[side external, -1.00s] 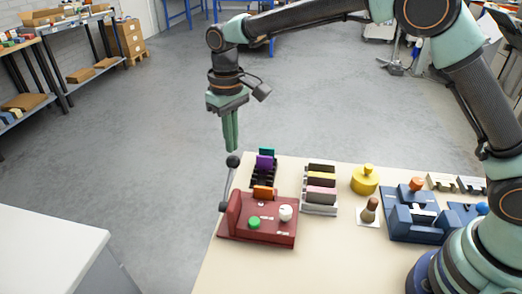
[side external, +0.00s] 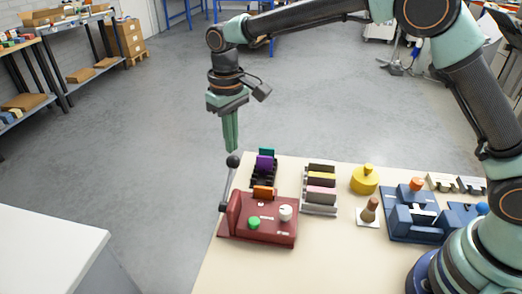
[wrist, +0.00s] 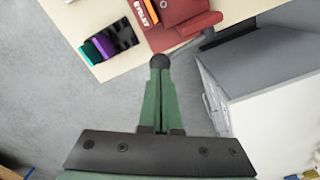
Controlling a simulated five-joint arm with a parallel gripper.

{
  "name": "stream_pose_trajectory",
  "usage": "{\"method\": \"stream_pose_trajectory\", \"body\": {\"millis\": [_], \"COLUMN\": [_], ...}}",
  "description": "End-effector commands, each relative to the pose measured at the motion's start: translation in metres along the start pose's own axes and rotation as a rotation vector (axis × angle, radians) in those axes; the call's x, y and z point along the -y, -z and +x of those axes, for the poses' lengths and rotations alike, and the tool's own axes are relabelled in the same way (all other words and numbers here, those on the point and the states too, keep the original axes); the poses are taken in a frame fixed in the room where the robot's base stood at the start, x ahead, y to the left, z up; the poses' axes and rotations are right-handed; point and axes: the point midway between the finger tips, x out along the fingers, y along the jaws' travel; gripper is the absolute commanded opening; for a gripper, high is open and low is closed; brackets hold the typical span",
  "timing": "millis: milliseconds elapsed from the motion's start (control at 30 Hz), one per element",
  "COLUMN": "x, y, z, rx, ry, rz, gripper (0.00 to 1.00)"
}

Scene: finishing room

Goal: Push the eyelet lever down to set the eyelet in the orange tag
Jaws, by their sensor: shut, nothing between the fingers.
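The red eyelet press (side external: 258,228) stands at the table's left edge, with a green button, a white knob and an orange tag (side external: 264,193) at its back. Its lever (side external: 228,182) rises on the left side, upright with a slight tilt, and ends in a black ball (side external: 233,161). My gripper (side external: 231,149) is shut and empty, pointing down, with its fingertips just above the ball. In the wrist view the ball (wrist: 160,61) shows right at my fingertips (wrist: 160,75); whether they touch I cannot tell. The orange tag (wrist: 151,10) is partly cut off there.
A black rack (side external: 263,173) with purple and teal tags stands behind the press. A rack of coloured blocks (side external: 320,190), a yellow knobbed weight (side external: 365,180), a wooden stamp (side external: 370,210) and a blue device (side external: 412,215) stand to the right. The table front is clear.

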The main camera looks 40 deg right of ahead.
Motion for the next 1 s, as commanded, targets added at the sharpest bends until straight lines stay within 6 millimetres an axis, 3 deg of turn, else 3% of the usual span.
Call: {"method": "stream_pose_trajectory", "body": {"millis": [1000], "x": [-0.002], "y": [0.000], "z": [0.032], "rx": [0.006], "ry": [-0.001], "rz": [0.000], "gripper": [0.00]}}
